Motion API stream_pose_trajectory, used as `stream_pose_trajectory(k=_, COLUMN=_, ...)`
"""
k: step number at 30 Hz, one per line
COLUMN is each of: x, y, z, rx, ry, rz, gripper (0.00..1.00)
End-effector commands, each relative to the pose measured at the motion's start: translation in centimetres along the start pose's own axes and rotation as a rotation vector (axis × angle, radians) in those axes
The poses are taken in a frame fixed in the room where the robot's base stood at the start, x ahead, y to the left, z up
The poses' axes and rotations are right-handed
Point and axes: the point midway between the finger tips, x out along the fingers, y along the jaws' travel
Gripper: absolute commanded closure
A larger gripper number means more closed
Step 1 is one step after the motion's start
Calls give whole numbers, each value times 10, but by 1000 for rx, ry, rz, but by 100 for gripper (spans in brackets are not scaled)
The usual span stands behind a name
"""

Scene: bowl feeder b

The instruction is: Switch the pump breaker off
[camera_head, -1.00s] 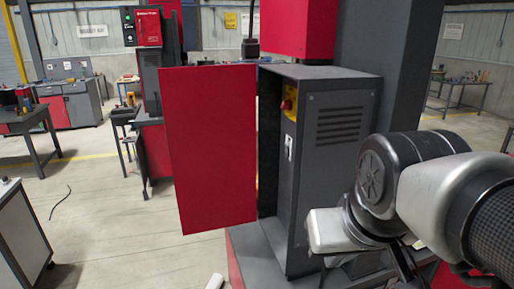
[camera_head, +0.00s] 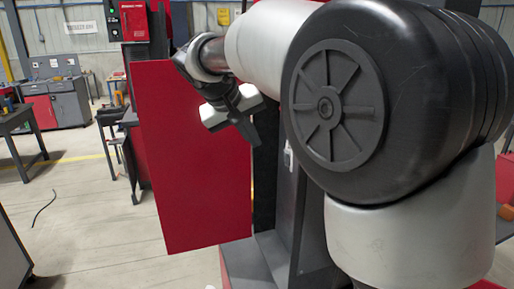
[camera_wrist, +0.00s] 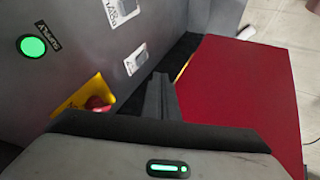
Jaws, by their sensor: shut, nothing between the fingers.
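A dark grey cabinet (camera_head: 304,215) stands with its red door (camera_head: 195,165) swung open to the left; the door also shows in the wrist view (camera_wrist: 240,85). The wrist view shows a grey panel with a lit green round lamp (camera_wrist: 33,46), a red knob on a yellow plate (camera_wrist: 95,102), and two white labelled plates (camera_wrist: 137,60) (camera_wrist: 120,12). I cannot tell which fitting is the pump breaker. My gripper (camera_head: 250,137) is shut and empty, in front of the door near the cabinet opening. Its fingertips (camera_wrist: 160,78) point between the panel and door, with no contact clear.
My large arm links cover much of the cabinet's right side in the head view. A red-and-black machine (camera_head: 135,22) and workbenches (camera_head: 62,100) stand behind on the left. The floor (camera_head: 90,215) left of the door is mostly open, with a thin black cable (camera_head: 43,205).

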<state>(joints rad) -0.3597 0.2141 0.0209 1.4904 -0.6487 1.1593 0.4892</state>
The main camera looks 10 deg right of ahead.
Motion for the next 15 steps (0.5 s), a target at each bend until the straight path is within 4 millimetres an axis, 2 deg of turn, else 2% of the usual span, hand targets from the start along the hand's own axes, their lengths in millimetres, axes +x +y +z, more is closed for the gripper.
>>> stream_pose_trajectory(k=11, x=1, y=-1, z=-2, rx=0, ry=1, rz=4, gripper=100)
stream_pose_trajectory(k=15, x=9, y=-1, z=-1, rx=0, ry=-1, rz=5, gripper=100)
